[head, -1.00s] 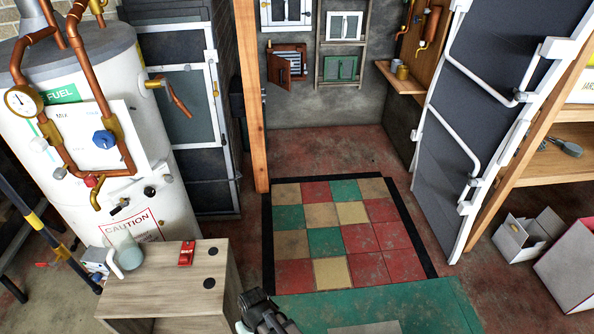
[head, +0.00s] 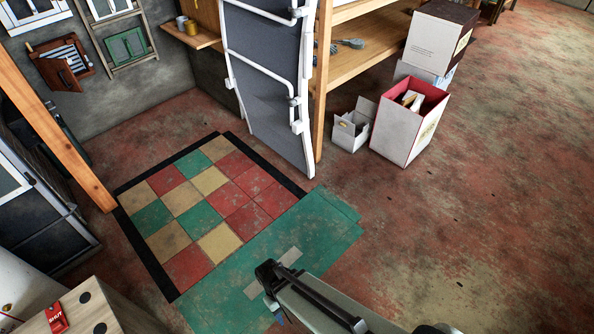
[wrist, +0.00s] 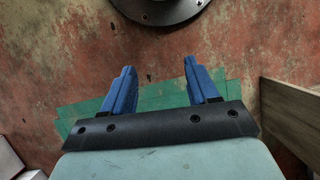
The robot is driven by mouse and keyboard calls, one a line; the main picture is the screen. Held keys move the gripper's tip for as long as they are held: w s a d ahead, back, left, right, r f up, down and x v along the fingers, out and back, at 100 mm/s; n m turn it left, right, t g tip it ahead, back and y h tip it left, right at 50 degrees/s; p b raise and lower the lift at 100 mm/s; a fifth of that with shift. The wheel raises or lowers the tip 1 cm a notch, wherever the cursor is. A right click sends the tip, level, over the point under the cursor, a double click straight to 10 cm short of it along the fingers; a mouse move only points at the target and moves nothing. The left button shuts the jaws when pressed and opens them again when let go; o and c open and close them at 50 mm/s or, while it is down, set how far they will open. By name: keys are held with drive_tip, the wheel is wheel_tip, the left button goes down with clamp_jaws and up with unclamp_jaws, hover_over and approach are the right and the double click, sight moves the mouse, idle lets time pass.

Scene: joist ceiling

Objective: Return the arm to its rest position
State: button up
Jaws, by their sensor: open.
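My gripper shows in the wrist view (wrist: 162,88) with two blue fingers standing apart and nothing between them. It hangs over the red worn floor and a green floor patch (wrist: 150,98). A dark round flange shows beyond the fingers at the top of that view. In the head view my arm reaches in from the bottom edge over the green mat (head: 225,290). The fingertips are mostly hidden there behind the arm's dark end.
A checkered tile mat (head: 205,205) lies ahead. A white open box (head: 352,128), a red-lined box (head: 405,140) and shelves (head: 375,60) stand beyond. The right floor is clear.

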drive_tip(key=s+d+f+m+g+y, duration=0.1)
drive_tip(key=d+m, duration=0.3)
drive_tip(key=d, duration=0.6)
drive_tip(key=s+d+f+m+g+y, duration=0.1)
drive_tip(key=s+d+f+m+g, duration=0.1)
drive_tip(key=d, duration=0.8)
drive_tip(key=shift+s+d+f+m+y, duration=0.25)
drive_tip(key=shift+s+f+m+y, duration=0.2)
drive_tip(key=shift+s+m, duration=0.5)
drive_tip(key=shift+w, duration=0.1)
